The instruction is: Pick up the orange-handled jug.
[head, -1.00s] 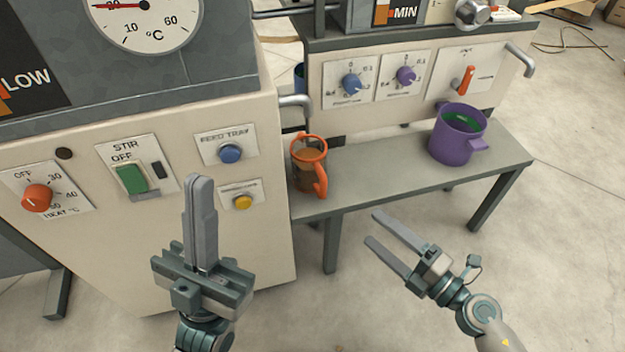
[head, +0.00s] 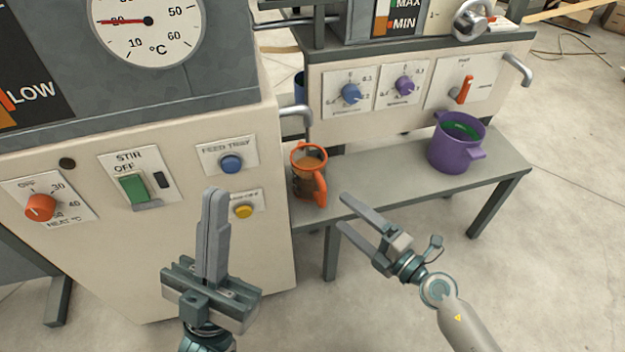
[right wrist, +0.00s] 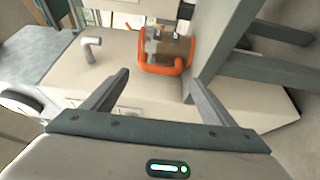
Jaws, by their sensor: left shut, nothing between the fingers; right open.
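The orange-handled jug (head: 306,182) stands upright at the left end of the grey bench, with an orange rim, brown contents and its handle facing me. In the right wrist view the jug (right wrist: 166,52) appears ahead, beyond and between the fingertips, with the orange handle towards me. My right gripper (head: 341,213) is open and empty, in front of the bench, a little right of and nearer than the jug. It also shows in the right wrist view (right wrist: 160,76), not touching the jug. My left gripper (head: 216,192) is shut and empty in front of the cream machine panel.
The grey bench (head: 395,168) also carries a purple mug (head: 457,145) with green contents at its right. A metal spout (head: 296,117) sticks out above the jug from the cream machine (head: 150,265). The bench top between jug and mug is clear.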

